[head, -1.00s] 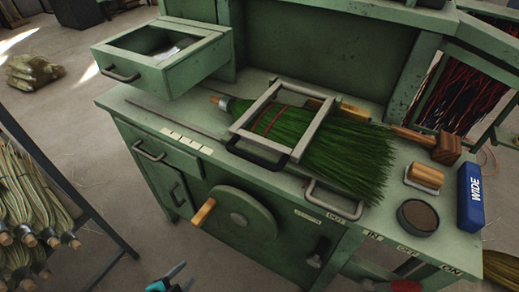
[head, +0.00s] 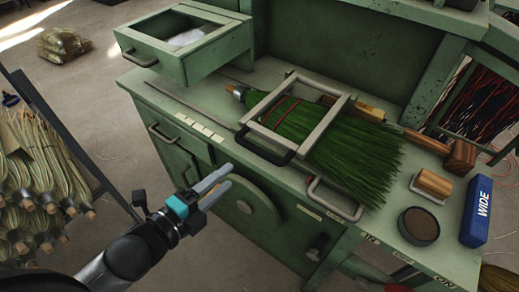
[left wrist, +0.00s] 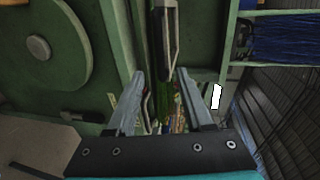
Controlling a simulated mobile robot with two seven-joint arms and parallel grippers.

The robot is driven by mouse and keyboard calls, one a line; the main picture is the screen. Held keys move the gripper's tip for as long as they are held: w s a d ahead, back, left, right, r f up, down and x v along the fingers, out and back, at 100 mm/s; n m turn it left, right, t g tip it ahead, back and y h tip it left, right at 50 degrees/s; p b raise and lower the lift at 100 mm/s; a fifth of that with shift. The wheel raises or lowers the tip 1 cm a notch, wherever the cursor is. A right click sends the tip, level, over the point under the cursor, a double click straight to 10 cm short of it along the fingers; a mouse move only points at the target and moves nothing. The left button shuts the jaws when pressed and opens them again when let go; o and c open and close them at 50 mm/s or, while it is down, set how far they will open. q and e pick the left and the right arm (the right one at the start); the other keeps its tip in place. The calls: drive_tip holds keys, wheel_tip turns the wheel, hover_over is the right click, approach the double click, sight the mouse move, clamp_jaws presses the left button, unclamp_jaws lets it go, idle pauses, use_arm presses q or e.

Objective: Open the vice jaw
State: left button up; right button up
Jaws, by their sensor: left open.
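A green-bristled broom head (head: 355,160) lies flat on the green workbench. A pale rectangular metal frame (head: 334,117), which looks like the vice jaw, lies across its bound upper part. A black handle (head: 262,152) is on the frame's front side. A second, pale loop handle (head: 335,208) is at the bench's front edge. My left gripper (head: 229,177) is open and empty, in front of the bench's round green wheel (head: 254,205), left of and apart from both handles. Its two fingers (left wrist: 168,88) also show in the left wrist view. My right gripper is not in view.
An open drawer (head: 152,70) juts out at the bench's upper left. A wooden mallet (head: 459,157), a brush block (head: 434,184), a round tin (head: 419,226) and a blue WIDE box (head: 477,211) occupy the right side. A rack of brooms (head: 30,175) stands at left.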

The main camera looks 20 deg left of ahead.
sight(257, 153)
use_arm(q)
drive_tip(key=b+x, duration=0.1)
drive_tip(key=x, duration=1.2)
drive_tip(key=shift+w+b, duration=0.1)
drive_tip(key=shift+b, duration=0.2)
clamp_jaws()
idle(1.1)
